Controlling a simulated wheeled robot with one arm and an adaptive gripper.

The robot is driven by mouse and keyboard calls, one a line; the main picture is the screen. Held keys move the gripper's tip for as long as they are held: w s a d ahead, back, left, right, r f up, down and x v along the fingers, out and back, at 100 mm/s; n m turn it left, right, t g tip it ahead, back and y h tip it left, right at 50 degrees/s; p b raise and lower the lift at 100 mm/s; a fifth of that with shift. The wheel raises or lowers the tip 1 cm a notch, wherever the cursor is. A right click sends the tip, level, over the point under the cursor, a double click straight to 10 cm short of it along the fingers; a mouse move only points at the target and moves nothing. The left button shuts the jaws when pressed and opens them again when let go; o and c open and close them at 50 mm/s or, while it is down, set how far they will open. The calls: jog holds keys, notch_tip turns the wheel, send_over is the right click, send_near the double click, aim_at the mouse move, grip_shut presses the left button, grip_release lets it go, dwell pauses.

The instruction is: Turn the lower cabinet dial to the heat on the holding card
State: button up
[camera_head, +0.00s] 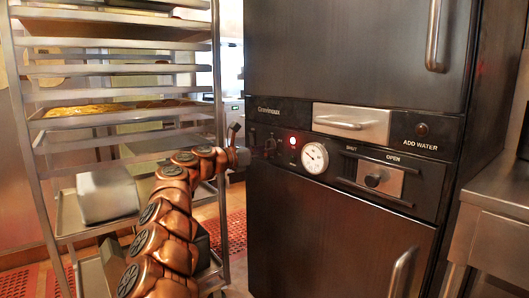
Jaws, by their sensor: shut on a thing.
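The dark holding cabinet (340,235) has a black control panel (335,200) across its middle. My gripper (262,148) is at the panel's left end, reaching in from the left. It is shut on the dial (271,146), which is small, dark and mostly hidden by the fingers. The dial's pointer and markings are too small to read. I see no holding card in this view.
A tall tray rack (35,160) stands at the left, close to my arm. A steel counter (500,190) is at the right.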

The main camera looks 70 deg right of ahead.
jog(key=o, duration=1.2)
jog(key=shift+s+r, duration=0.1)
jog(key=shift+r, duration=0.05)
jog(key=shift+c, duration=0.2)
jog(key=v, duration=0.5)
jog(key=shift+a, duration=0.3)
jog(key=shift+a+f, duration=0.2)
jog(key=shift+f, duration=0.1)
jog(key=shift+w+a+r, duration=0.25)
jog(key=shift+w+a, duration=0.35)
jog(key=shift+w, duration=0.05)
